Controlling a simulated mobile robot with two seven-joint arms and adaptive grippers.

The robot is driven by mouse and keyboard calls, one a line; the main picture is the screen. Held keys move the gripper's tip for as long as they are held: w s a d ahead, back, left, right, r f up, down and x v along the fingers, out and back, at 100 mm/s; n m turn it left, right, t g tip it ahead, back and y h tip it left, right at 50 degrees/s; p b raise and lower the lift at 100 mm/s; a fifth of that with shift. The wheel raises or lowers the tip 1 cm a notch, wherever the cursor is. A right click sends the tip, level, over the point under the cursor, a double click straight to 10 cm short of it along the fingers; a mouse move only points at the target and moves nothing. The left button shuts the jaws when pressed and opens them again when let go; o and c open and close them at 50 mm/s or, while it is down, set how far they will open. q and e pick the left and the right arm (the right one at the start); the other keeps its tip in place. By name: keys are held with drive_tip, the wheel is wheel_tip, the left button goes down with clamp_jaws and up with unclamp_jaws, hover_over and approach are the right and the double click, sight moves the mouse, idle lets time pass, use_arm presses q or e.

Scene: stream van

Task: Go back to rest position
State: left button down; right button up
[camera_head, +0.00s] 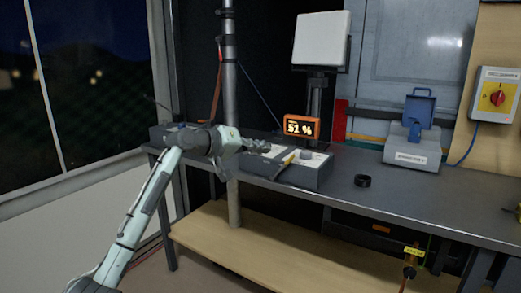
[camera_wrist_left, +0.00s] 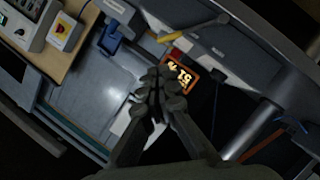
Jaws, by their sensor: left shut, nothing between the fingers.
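My left arm comes in from the lower left of the head view. Its gripper (camera_head: 262,145) is over the workbench (camera_head: 400,197), at the left end of a grey control box (camera_head: 305,177). I cannot tell whether it touches the box. In the left wrist view the two fingers of the gripper (camera_wrist_left: 158,80) are together, with nothing held between them. The box has a yellow lever (camera_head: 288,160) and a round knob. An orange display (camera_head: 301,127) reading 51 % stands behind it. My right gripper is not in view.
A metal pole (camera_head: 231,90) rises close to my left gripper. A white panel (camera_head: 321,40) stands behind the display. A dark ring (camera_head: 362,181) and a blue-lidded device (camera_head: 412,150) are on the bench to the right. A switch box (camera_head: 495,95) hangs on the wall.

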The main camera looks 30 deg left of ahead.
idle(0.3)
use_arm(q)
drive_tip(key=s+d+f+m+g+y, duration=0.15)
drive_tip(key=s+f, duration=0.25)
drive_tip(key=f, duration=0.8)
drive_tip(key=s+f+g+y, duration=0.1)
drive_tip(key=s+f+g, duration=0.15)
drive_tip(key=f, duration=0.95)
drive_tip(key=s+f+g+y, duration=0.15)
drive_tip(key=s+f, duration=0.25)
drive_tip(key=f, duration=0.8)
drive_tip(key=s+d+f+m+g+y, duration=0.1)
drive_tip(key=s+d+f+m+g, duration=0.1)
drive_tip(key=s+f, duration=1.1)
drive_tip(key=s+d+f+m+g+y, duration=0.2)
drive_tip(key=s+f, duration=1.1)
drive_tip(key=s, duration=0.9)
drive_tip(key=shift+f+m+g, duration=0.4)
drive_tip(key=shift+m+g, duration=0.35)
drive_tip(key=shift+g, duration=0.1)
